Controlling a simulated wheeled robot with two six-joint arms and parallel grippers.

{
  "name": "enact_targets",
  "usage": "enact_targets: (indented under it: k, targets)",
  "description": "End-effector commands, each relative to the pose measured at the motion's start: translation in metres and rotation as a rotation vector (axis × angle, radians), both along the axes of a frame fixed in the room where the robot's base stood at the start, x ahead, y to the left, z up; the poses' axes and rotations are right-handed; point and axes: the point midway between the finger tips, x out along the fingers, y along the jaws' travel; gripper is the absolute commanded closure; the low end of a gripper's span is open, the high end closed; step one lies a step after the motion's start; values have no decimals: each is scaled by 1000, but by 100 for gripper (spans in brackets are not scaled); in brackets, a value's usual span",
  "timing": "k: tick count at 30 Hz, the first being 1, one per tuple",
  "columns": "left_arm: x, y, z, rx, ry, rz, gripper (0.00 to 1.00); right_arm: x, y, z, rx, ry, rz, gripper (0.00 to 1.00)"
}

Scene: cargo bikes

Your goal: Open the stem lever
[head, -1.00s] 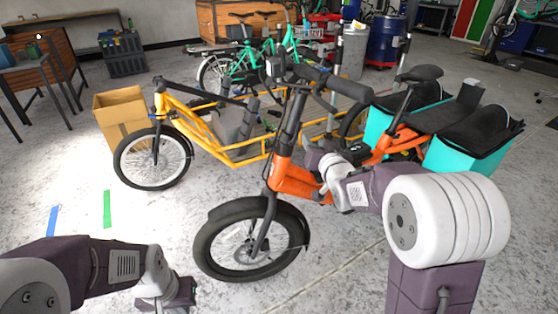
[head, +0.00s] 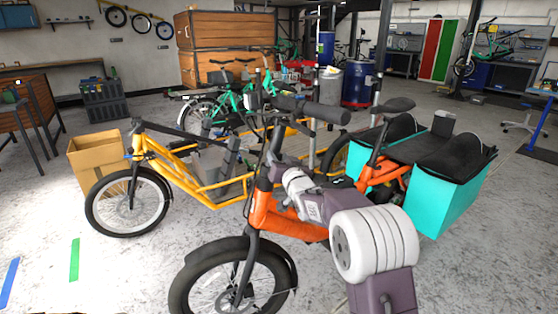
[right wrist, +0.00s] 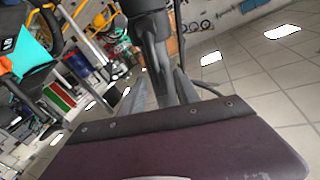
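The orange cargo bike (head: 280,219) stands in the middle of the head view, its handlebar stem (head: 266,150) rising from the head tube. I cannot make out the stem lever itself. My right gripper (head: 277,172) is beside the lower stem, partly hidden by its own wrist. In the right wrist view its two grey fingers (right wrist: 161,92) stand apart, with a dark upright post (right wrist: 154,45), apparently the stem, between or just beyond them. I cannot tell whether they touch it. My left gripper is out of view.
A yellow cargo bike (head: 212,191) stands close behind, with a cardboard box (head: 96,160) at its left. Turquoise panniers (head: 446,192) flank the orange bike's rear. A blue barrel (head: 357,88) stands farther back.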

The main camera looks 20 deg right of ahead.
Motion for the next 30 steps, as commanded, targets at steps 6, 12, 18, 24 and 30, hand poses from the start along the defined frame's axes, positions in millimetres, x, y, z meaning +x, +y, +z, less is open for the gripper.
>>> enact_targets:
  k: [6, 12, 18, 24, 30]
  targets:
    - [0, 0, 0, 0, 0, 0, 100, 1, 0, 0, 0, 0, 0, 62]
    - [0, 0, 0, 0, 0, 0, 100, 1, 0, 0, 0, 0, 0, 100]
    - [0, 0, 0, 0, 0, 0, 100, 0, 0, 0, -1, 0, 0, 100]
    - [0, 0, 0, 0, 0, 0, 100, 0, 0, 0, -1, 0, 0, 100]
    - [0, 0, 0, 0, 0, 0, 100, 0, 0, 0, -1, 0, 0, 100]
